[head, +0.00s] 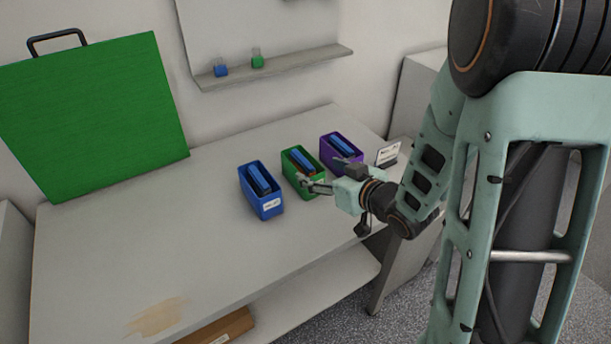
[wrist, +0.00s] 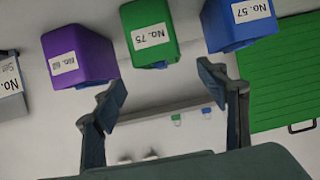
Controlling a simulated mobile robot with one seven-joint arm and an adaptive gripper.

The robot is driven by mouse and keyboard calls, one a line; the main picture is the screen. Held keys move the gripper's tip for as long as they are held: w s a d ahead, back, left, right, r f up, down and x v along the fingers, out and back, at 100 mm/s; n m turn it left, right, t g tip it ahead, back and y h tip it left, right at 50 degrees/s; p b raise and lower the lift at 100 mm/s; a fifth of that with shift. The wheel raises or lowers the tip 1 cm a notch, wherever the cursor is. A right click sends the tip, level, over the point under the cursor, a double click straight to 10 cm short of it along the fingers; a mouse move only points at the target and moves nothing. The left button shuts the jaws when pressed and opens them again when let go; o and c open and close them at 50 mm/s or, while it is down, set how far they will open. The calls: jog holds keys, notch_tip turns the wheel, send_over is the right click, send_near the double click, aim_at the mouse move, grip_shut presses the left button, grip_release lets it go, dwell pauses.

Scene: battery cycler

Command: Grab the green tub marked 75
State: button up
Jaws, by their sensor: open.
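The green tub (head: 290,168) stands on the bench in the head view, between a blue tub and a purple tub, with blue blocks inside. In the wrist view the green tub (wrist: 145,14) is at the top middle, upside down, its white label reading No. 75. My gripper (head: 322,180) is at the tub's near right side in the head view and hides part of it. In the wrist view my gripper (wrist: 170,82) has its two fingers spread wide with nothing between them. The tub shows beyond the fingertips, apart from them in that view.
The blue tub (head: 268,206), marked No. 57, stands left of the green one. The purple tub (head: 328,152) stands right, near a small sign (head: 388,153). A green board (head: 95,115) leans at the back left. A wall shelf (head: 290,68) holds small bottles. The bench's left part is clear.

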aim_at(306, 162)
jog(key=p+x, duration=0.1)
jog(key=x, duration=0.8)
jog(key=shift+w+a, duration=0.15)
jog(key=shift+w, duration=0.05)
jog(key=c, duration=1.5)
jog(key=shift+r, duration=0.2)
jog(key=shift+c, duration=0.2)
